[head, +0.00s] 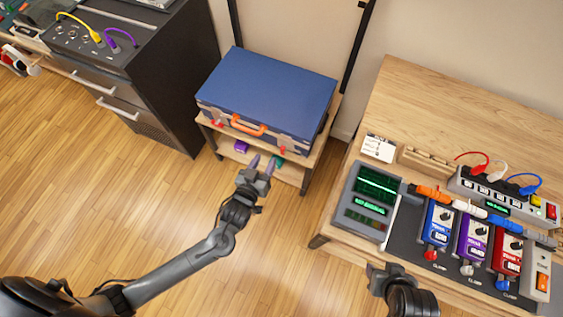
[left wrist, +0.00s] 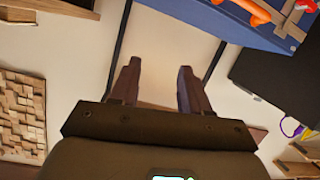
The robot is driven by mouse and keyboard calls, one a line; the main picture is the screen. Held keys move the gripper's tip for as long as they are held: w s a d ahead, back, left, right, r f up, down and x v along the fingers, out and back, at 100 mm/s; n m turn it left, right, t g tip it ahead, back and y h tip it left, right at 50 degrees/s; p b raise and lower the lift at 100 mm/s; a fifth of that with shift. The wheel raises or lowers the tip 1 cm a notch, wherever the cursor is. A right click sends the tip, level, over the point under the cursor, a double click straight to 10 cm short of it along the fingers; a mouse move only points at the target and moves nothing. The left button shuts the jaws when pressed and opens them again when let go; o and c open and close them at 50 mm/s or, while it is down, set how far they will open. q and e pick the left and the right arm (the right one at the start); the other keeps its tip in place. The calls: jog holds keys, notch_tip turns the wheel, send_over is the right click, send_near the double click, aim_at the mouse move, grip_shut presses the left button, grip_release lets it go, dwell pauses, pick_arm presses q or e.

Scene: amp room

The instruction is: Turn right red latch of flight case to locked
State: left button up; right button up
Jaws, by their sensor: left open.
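The blue flight case (head: 268,93) lies shut on a small wooden stand, its orange handle (head: 248,126) on the front side. The right red latch (head: 283,151) is a small red spot low on the front near the right corner; its turn angle is too small to read. My left gripper (head: 263,164) is open and empty, in front of the case and just left of that latch, apart from it as far as I can see. In the left wrist view the open fingers (left wrist: 158,85) have nothing between them, and a red latch (left wrist: 306,5) shows at the top right corner beside the handle (left wrist: 250,11). My right gripper (head: 385,272) is low in the head view, its fingers unclear.
A purple box (head: 241,146) and a green item sit on the stand's lower shelf (head: 288,172). A dark drawer cabinet (head: 150,85) stands to the left. A wooden bench (head: 455,110) with pedals and cables is to the right. The floor between is clear.

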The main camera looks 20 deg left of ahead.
aim_at(282, 152)
pick_arm(q)
jog(key=w+a+f+m+t+h+b, duration=0.1)
jog(key=w+f+t+b, duration=0.15)
jog(key=f+b, duration=1)
jog(key=w+f+m+t+b, duration=0.1)
jog(key=w+f+m+b, duration=0.15)
jog(key=f+b, duration=1)
jog(key=shift+n, duration=0.45)
jog(key=w+b, duration=0.1)
jog(key=w, duration=0.2)
jog(key=w+b, duration=0.2)
jog(key=w, duration=0.2)
jog(key=w+b, duration=0.1)
jog(key=w, duration=0.2)
jog(key=shift+w+d+f+b, duration=0.2)
jog(key=shift+d+f+b, duration=0.05)
jog(key=shift+b, duration=0.15)
jog(key=shift+w+r, duration=0.1)
jog(key=shift+w, duration=0.5)
grip_shut()
